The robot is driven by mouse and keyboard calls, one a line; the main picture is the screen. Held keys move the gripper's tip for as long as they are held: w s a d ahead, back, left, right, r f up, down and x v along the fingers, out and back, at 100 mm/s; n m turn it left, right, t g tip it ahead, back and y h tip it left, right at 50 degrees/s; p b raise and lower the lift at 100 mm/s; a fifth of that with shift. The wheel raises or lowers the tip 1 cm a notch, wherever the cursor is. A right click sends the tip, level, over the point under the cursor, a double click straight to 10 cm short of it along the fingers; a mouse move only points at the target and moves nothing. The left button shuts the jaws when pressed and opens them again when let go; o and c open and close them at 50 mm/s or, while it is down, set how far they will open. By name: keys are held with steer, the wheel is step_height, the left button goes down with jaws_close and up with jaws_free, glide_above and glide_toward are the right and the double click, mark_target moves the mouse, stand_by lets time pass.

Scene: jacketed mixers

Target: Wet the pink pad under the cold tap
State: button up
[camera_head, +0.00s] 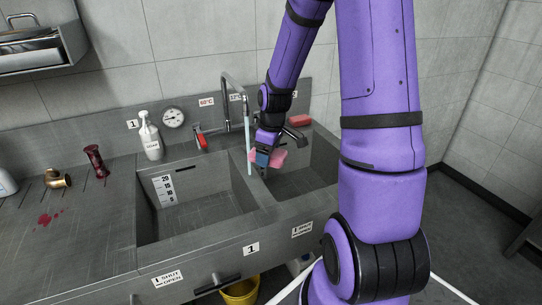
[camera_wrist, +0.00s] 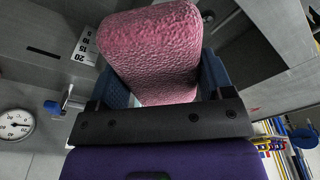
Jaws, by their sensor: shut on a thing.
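My gripper (camera_head: 262,160) is shut on the pink pad (camera_head: 281,157), above the divider between the two sink basins. In the wrist view the pad (camera_wrist: 150,50) stands out from between the blue fingers, its face bumpy. A tall curved spout (camera_head: 224,100) stands behind the sink, and a pale blue water stream (camera_head: 248,140) falls from it. The stream passes just left of my gripper in the head view; the pad appears to its right. I cannot tell whether they touch or whether the pad is wet. A blue tap knob (camera_wrist: 52,107) shows in the wrist view.
A red-handled tap (camera_head: 201,141) is left of the spout. A white bottle (camera_head: 151,138) and a gauge (camera_head: 173,117) stand behind the left basin (camera_head: 190,215). A reddish block (camera_head: 299,119) lies behind the right basin (camera_head: 310,180). A brass fitting (camera_head: 58,178) sits on the left counter.

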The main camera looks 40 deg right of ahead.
steer(key=w+d+f, duration=0.1)
steer(key=w+d, duration=0.1)
steer(key=w, duration=0.5)
steer(key=shift+w+d+f, duration=0.15)
steer(key=shift+f, duration=0.1)
stand_by(0.6)
steer(key=shift+s+a, duration=0.4)
steer(key=shift+s, duration=0.9)
steer(key=shift+s+a, duration=0.45)
steer(key=shift+s, duration=0.8)
steer(key=shift+s+a, duration=0.4)
steer(key=shift+s, duration=0.9)
steer(key=s+a+r, duration=0.1)
steer(key=s+r, duration=0.3)
steer(key=shift+s+a, duration=0.2)
steer(key=shift+s, duration=0.2)
steer(key=shift+w, duration=0.1)
steer(key=w+a+f+m, duration=0.5)
steer(key=w+a+f, duration=0.7)
steer(key=w+f, duration=0.4)
steer(key=shift+w+a+m+h, duration=0.15)
steer(key=shift+a+m+h, duration=0.15)
